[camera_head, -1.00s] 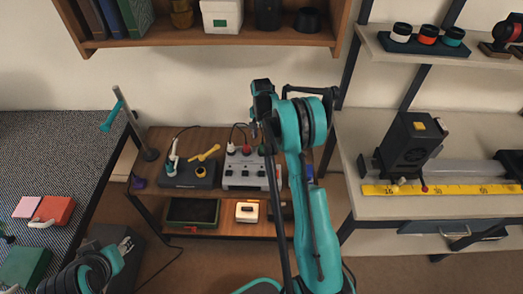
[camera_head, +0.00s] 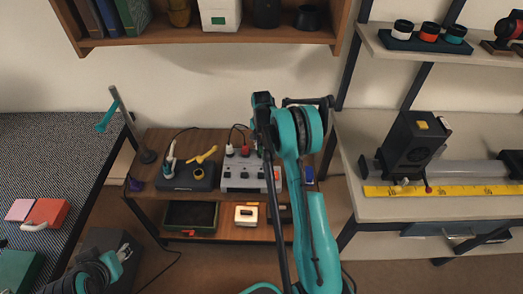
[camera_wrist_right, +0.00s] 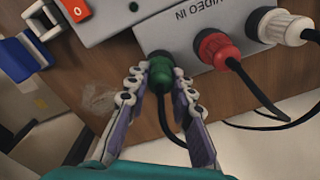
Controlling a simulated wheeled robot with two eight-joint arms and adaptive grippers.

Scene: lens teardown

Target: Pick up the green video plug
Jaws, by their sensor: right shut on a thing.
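The green video plug (camera_wrist_right: 160,72) sits against the grey panel marked VIDEO IN, its black cord hanging down. My right gripper (camera_wrist_right: 161,86) has one finger on each side of it and is closed on it. In the head view my right arm hides the plug and most of the gripper (camera_head: 263,145). The grey box (camera_head: 240,176) bearing the panel stands on the brown shelf unit. My left arm shows at the bottom left, but its finger opening is not clear.
A red plug (camera_wrist_right: 217,47) and a white plug (camera_wrist_right: 280,27) sit close to the right of the green one, with cords. A red rocker switch (camera_wrist_right: 76,10) and a blue object (camera_wrist_right: 18,60) lie to the left. A black box (camera_head: 187,178) stands beside the grey box.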

